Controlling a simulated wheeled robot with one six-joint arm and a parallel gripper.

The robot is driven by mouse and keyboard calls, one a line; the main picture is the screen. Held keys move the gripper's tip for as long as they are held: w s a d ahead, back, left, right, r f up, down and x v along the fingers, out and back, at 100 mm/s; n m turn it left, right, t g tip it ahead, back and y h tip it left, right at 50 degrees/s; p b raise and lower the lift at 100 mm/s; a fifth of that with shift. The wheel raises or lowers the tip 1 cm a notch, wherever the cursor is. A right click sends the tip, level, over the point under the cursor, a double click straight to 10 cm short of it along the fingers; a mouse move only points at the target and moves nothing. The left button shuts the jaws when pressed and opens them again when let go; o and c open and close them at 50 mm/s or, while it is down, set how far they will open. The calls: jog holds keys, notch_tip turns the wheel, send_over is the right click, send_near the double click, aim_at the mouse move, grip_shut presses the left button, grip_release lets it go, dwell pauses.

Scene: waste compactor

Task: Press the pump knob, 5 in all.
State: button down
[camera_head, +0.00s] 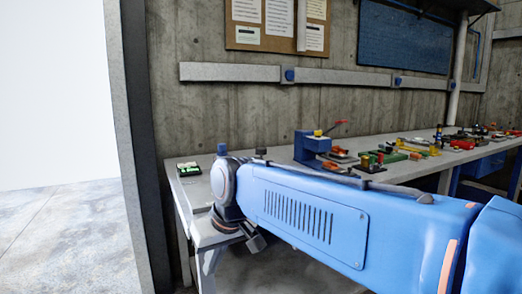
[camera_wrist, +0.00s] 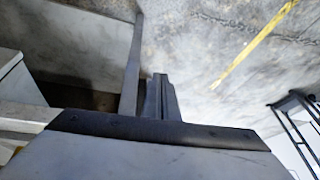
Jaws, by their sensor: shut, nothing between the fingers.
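I cannot make out the pump knob for certain in either view. A small dark knob-like top (camera_head: 261,152) shows just behind my blue arm in the head view, and its lower part is hidden. A blue bench device (camera_head: 309,147) with a yellow top and a red lever stands on the bench to its right. My gripper (camera_head: 256,244) hangs low by the bench's near left end, beside its front edge, and looks small and partly hidden. In the wrist view my gripper (camera_wrist: 158,95) is shut and empty, pointing over the floor, with no knob near it.
The long grey workbench (camera_head: 196,190) runs along the concrete wall. A small green-and-black box (camera_head: 188,169) lies at its left end. Several coloured parts crowd the bench to the right. The floor at the left is clear. A dark metal frame (camera_wrist: 297,118) shows in the wrist view.

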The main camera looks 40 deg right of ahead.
jog(key=w+d+r+m, duration=0.2)
jog(key=w+d+r, duration=0.5)
jog(key=w+r, duration=0.3)
notch_tip(320, 180, up, 22)
jog(key=m+t+y, duration=0.2)
jog(key=t, duration=0.2)
send_over(264, 149)
jog(key=shift+w+d+f, duration=0.15)
jog(key=shift+w+d, duration=0.05)
jog(key=shift+d, duration=0.1)
jog(key=shift+f, duration=0.1)
jog(key=shift+f, duration=4.35)
jog(key=shift+f, duration=0.35)
